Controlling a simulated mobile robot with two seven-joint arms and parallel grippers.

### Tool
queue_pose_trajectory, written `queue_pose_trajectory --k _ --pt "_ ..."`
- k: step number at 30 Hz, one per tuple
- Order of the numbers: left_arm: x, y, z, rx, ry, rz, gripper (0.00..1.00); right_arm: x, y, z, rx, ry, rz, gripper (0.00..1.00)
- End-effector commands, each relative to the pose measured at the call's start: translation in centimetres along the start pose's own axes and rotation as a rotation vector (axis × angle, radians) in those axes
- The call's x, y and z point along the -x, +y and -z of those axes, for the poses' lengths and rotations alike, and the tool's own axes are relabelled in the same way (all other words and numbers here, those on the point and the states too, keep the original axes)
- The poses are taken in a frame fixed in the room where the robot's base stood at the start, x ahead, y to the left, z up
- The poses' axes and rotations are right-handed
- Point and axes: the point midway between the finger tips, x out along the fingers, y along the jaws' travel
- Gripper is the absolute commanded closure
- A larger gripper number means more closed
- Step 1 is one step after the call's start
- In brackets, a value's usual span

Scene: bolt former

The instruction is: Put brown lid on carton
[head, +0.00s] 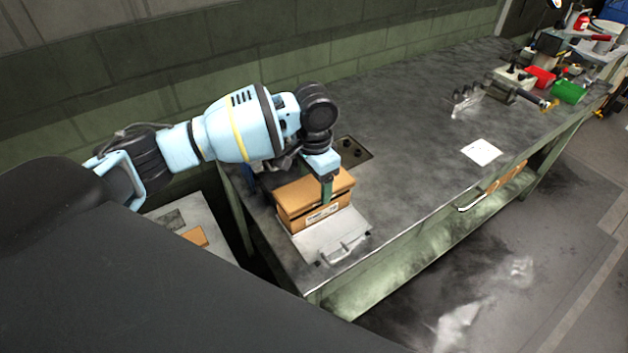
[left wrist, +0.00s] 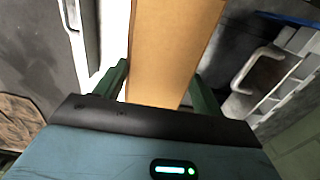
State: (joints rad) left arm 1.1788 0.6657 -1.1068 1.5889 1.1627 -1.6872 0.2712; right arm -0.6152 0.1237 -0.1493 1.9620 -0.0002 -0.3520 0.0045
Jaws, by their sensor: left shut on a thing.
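A brown carton (head: 316,216) with a white label stands on a light metal plate near the workbench's left end. The brown lid (head: 305,190) is on top of the carton; I cannot tell whether it is fully seated. My left gripper (head: 327,190) is over the carton, pointing down, with a green finger against the lid's near side. In the left wrist view the left gripper (left wrist: 160,88) has its two green fingers on either side of the brown lid (left wrist: 170,50), shut on it. The far finger is hidden in the head view. My right gripper is not in view.
The metal plate (head: 345,235) has a handle at its front, close to the bench edge. A white sheet (head: 481,151) and a clear part (head: 468,100) lie farther right on the workbench (head: 410,130). Red (head: 540,77) and green (head: 568,91) bins stand at the far end. The bench middle is mostly clear.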

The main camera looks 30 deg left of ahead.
Motion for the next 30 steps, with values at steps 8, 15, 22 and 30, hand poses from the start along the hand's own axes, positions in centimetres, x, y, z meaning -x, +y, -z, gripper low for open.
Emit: queue_pose_trajectory --k 8,15,22,30 --pt "-0.1 0.0 0.0 0.000 -0.001 0.000 0.52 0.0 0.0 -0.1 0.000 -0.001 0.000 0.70" --pt "-0.2 0.0 0.0 0.000 -0.001 -0.001 0.52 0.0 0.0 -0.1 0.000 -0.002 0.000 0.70" --pt "-0.6 0.0 0.0 0.000 -0.001 -0.001 0.52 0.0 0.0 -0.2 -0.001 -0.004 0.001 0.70" --pt "-1.2 0.0 0.0 0.000 -0.002 -0.001 0.52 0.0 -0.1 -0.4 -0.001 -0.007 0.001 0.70"
